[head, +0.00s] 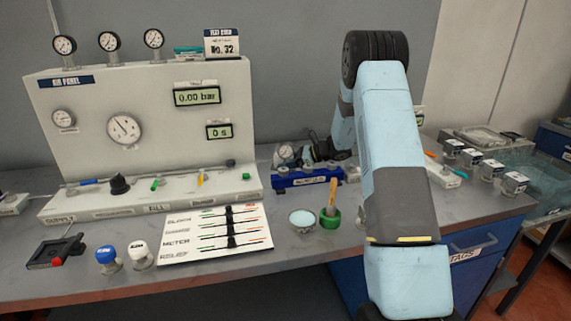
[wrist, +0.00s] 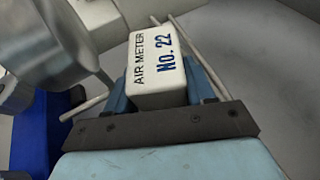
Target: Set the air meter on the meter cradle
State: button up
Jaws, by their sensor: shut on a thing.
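The air meter (wrist: 157,70) is a white block printed "AIR METER No. 22". In the wrist view it sits between the two blue fingers of my gripper (wrist: 160,85), which is shut on it. In the head view my gripper (head: 322,150) is at the back of the bench, just over a blue stand (head: 308,180) with a white label. I cannot read that label or tell whether this stand is the meter cradle. The held meter is mostly hidden in the head view. I cannot tell whether it touches the stand.
A round gauge (head: 285,153) stands at the stand's left end, close to my gripper. The air panel (head: 75,100) is to the left. A green cup with a brush (head: 330,218) and a round dish (head: 302,220) stand in front.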

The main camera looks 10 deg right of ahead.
jog(key=o, duration=1.3)
